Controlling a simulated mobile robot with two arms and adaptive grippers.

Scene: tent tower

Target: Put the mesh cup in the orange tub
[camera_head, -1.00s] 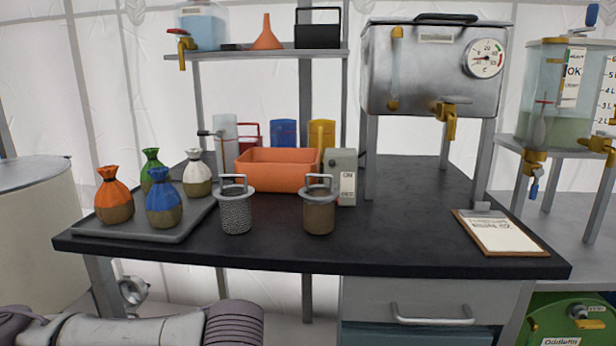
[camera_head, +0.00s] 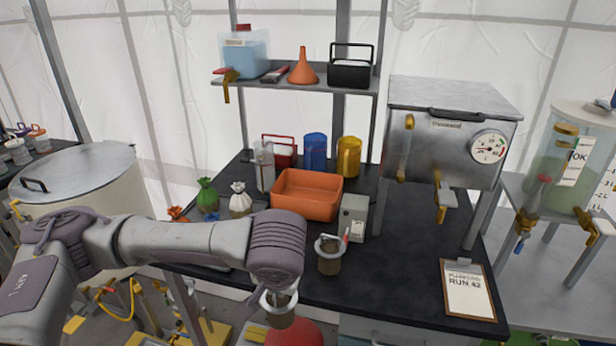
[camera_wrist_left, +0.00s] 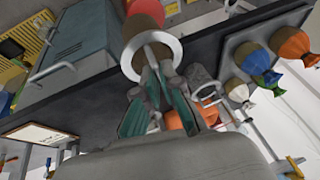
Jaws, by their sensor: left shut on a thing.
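My left gripper (camera_wrist_left: 155,85) is shut on the handle of a ringed cup (camera_head: 279,310), held off the bench near its front edge. Its body looks brownish; the wrist view shows its pale ring (camera_wrist_left: 152,56) by the fingertips. The orange tub (camera_head: 306,194) sits further back on the bench and looks empty. My right gripper is not in view.
A grey box (camera_head: 354,217) stands between the tub and the bench's right part. Green (camera_head: 207,196) and white pouches (camera_head: 240,200) stand left of the tub, partly behind my arm. A clipboard (camera_head: 467,291) lies front right. The bench middle right is clear.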

